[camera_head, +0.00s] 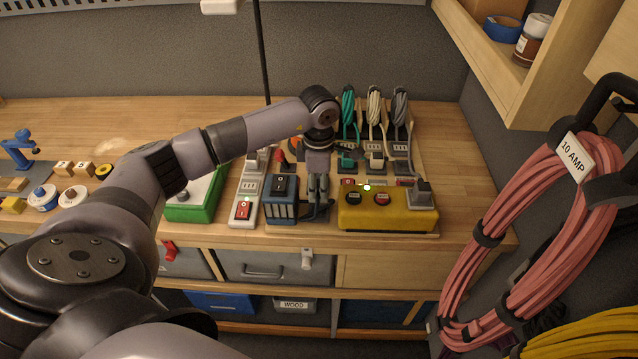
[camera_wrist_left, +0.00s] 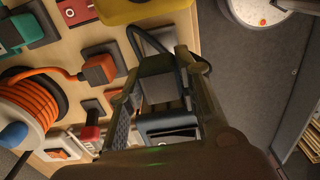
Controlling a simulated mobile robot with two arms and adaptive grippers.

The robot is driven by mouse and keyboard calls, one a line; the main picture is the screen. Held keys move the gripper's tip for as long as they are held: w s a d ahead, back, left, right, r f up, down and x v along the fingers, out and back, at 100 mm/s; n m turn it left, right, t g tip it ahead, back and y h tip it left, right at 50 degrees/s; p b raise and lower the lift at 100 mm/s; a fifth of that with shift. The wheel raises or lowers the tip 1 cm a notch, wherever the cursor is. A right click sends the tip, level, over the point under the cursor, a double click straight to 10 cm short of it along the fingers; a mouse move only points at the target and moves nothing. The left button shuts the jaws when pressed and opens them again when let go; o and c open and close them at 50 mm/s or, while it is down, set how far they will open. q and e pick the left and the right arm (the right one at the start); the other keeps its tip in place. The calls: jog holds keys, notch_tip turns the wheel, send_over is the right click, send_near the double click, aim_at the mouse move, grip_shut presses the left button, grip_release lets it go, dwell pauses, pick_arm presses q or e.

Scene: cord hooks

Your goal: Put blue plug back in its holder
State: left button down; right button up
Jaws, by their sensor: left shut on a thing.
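The right gripper is not in view.
Teal (camera_head: 348,112), cream (camera_head: 374,108) and grey (camera_head: 400,106) cords hang on hooks behind. A white power strip (camera_head: 246,190) and a green box (camera_head: 196,196) stand left. An orange plug (camera_wrist_left: 98,69) and orange cord coil (camera_wrist_left: 32,100) show in the wrist view.

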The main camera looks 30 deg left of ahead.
aim_at(319, 196)
pick_arm(q)
jog(key=shift+f, duration=0.15)
jog(key=shift+d+f+b, duration=0.1)
jog(key=shift+f+b, duration=1)
jog(key=shift+f, duration=0.6)
jog(key=shift+f+b, duration=0.55)
jog(key=shift+f, duration=0.5)
jog(key=shift+b, duration=0.6)
dwell(0.3)
jog(key=shift+f+b, duration=0.55)
jog(key=c, duration=1.1)
grip_release()
notch_tip(319, 196, up, 12)
